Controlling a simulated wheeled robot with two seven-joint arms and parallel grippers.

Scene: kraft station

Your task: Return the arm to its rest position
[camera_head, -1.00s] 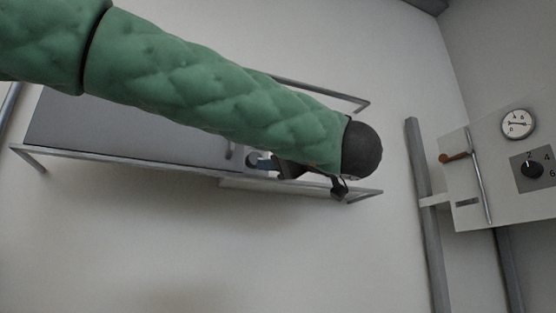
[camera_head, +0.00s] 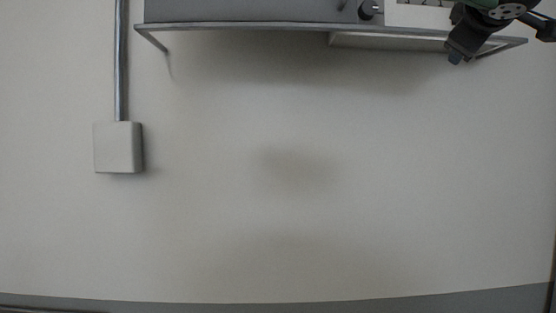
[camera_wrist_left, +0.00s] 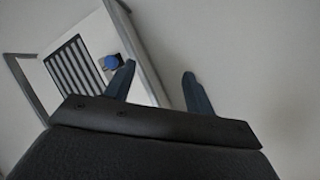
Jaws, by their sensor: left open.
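My left gripper (camera_head: 463,40) is at the upper right of the head view, in front of the right end of the wall rack. Only its dark parts and a bit of green sleeve show; the rest of the arm is cut off by the top edge. In the left wrist view the gripper (camera_wrist_left: 159,69) has its two blue-grey fingers spread apart with nothing between them. My right gripper is in neither view.
A metal-framed wall rack (camera_head: 240,27) runs along the top of the head view. A white box (camera_head: 118,147) with a pipe (camera_head: 121,60) is on the left wall. A slotted panel (camera_wrist_left: 72,66) and a blue round piece (camera_wrist_left: 111,62) show in the wrist view. The wall below is bare.

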